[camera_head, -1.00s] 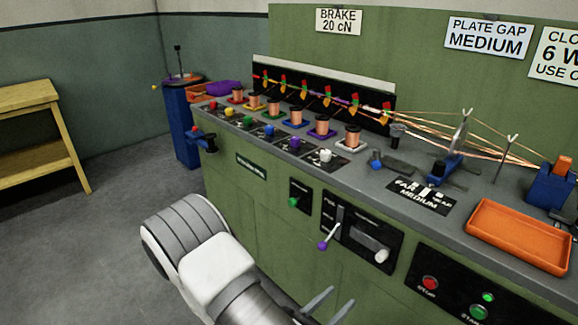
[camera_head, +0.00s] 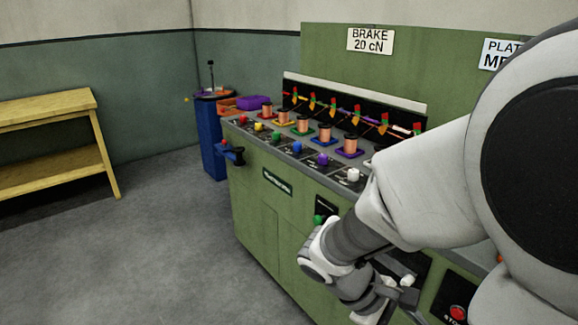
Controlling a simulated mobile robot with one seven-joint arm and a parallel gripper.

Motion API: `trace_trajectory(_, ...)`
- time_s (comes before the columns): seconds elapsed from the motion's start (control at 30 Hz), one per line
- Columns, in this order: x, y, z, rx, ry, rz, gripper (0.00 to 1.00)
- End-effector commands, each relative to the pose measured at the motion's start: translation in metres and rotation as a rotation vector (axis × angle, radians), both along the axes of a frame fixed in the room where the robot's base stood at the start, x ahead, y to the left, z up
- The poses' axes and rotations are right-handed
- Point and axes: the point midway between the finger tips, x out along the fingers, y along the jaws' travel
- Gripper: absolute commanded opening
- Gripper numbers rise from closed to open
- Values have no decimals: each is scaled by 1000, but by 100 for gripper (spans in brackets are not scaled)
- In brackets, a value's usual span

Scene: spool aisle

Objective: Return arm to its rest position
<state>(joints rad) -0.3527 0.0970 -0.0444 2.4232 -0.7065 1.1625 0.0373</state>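My arm (camera_head: 420,195) comes in large from the right and reaches down to the left across the front of the green machine (camera_head: 262,222). Its wrist (camera_head: 335,250) is bent in front of the machine's front panel. My gripper (camera_head: 405,290) is at the lower middle, partly cut off by the bottom edge. Parts of its fingers show, but I cannot tell whether they are apart or what lies between them. The arm hides most of the machine's right half and its front controls.
A row of copper spools (camera_head: 325,132) and coloured knobs (camera_head: 322,159) lines the machine top. A red button (camera_head: 457,313) shows at lower right. A blue stand (camera_head: 211,140) stands beyond the machine's far end. A yellow bench (camera_head: 50,140) is at left, with clear floor (camera_head: 165,250) between.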

Motion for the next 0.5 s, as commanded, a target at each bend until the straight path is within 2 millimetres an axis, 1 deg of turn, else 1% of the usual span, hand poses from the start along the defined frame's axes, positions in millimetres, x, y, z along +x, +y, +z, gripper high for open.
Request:
trace_trajectory(0.03, -4, 2, 7, 59, -57, -51, 62)
trace_trajectory(0.2, -14, 15, 27, 246, -227, -201, 62)
trace_trajectory(0.37, -19, 28, 50, 418, -402, -325, 62)
trace_trajectory(0.5, -20, 40, 73, 562, -561, -415, 62)
